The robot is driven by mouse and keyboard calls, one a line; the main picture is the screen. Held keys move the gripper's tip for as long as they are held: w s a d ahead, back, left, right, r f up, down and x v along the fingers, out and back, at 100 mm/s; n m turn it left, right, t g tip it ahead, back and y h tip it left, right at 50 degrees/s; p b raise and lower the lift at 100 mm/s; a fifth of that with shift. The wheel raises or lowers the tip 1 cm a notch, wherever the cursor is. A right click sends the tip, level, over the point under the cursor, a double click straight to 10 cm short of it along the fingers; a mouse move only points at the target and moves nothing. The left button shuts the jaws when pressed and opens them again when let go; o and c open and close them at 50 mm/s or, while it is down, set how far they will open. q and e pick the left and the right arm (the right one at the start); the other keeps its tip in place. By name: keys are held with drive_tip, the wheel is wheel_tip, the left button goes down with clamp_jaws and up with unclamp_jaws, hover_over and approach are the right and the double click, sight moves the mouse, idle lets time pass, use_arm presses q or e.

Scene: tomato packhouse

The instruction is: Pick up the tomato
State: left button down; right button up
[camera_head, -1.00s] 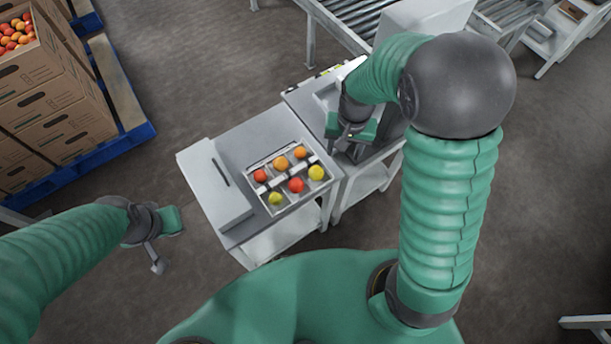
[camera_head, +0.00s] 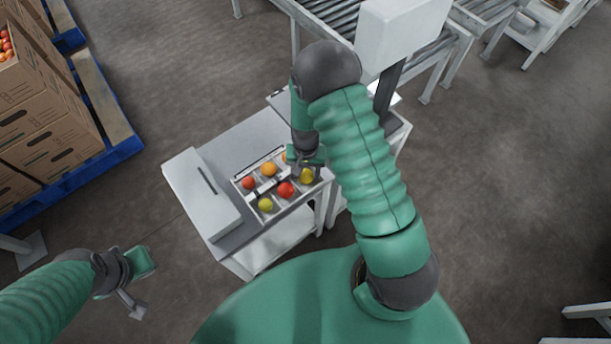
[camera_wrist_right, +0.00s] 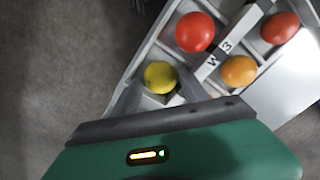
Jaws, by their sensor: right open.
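A white compartment tray (camera_head: 240,186) on a grey bench holds several tomatoes. A yellow tomato (camera_head: 307,177) lies at its right end, partly under my right gripper (camera_head: 308,163). A red tomato (camera_head: 286,190) and a yellow-green tomato (camera_head: 265,205) lie to its left. The back row has a red tomato (camera_head: 249,183), an orange one (camera_head: 268,170) and another orange one mostly hidden by the gripper.
A pale box (camera_head: 200,195) stands on the bench left of the tray. A scale-like column with a white head (camera_head: 400,35) stands behind my right arm. A roller conveyor (camera_head: 325,20) is at the back. Stacked cartons (camera_head: 45,125) on a blue pallet stand left.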

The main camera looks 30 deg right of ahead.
drive_tip(key=shift+w+d+f, duration=0.1)
drive_tip(key=shift+d+f, duration=0.05)
drive_tip(key=shift+f, duration=0.2)
drive_tip(key=shift+a+r, duration=0.15)
drive_tip(key=shift+a, duration=0.15)
drive_tip(key=c, duration=0.5)
drive_tip(key=shift+c, duration=0.2)
